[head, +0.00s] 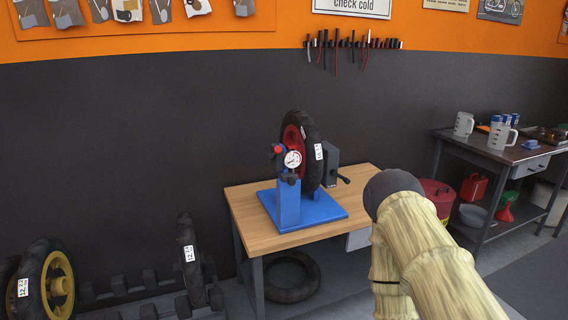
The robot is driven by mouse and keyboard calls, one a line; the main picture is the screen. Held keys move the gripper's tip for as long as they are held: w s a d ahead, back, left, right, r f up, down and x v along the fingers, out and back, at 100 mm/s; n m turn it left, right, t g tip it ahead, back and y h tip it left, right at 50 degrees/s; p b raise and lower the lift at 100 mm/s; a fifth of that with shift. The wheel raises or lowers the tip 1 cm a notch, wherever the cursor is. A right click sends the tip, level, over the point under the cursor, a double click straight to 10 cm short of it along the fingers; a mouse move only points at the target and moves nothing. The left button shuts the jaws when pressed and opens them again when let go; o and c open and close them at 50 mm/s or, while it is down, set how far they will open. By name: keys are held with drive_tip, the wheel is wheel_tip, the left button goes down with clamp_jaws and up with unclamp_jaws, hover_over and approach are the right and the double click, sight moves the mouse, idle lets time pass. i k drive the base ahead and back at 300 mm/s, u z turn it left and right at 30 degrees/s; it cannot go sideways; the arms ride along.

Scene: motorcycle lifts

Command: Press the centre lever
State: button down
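No lever in the head view is clearly marked as the centre lever. A blue wheel stand (288,203) sits on a wooden-topped table (252,217) in the middle. It holds an upright black tyre with a red rim (311,150). A round white dial gauge (293,159) and a small red knob (279,149) are at its left. A short dark handle (343,180) sticks out at its right from a grey block (330,163). My arm, in a pale cover with a dark rounded joint, rises at the lower right. My gripper is not in view.
A dark side table (492,152) with jugs and cups stands at the right, with red cans (474,188) near it. Loose tyres stand at lower left, including one with a yellow rim (60,287). Another tyre (292,277) lies under the wooden table. Tools hang on the wall.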

sight(278, 148)
drive_tip(key=z, duration=0.2)
drive_tip(key=i, duration=0.6)
drive_tip(key=u, duration=1.2)
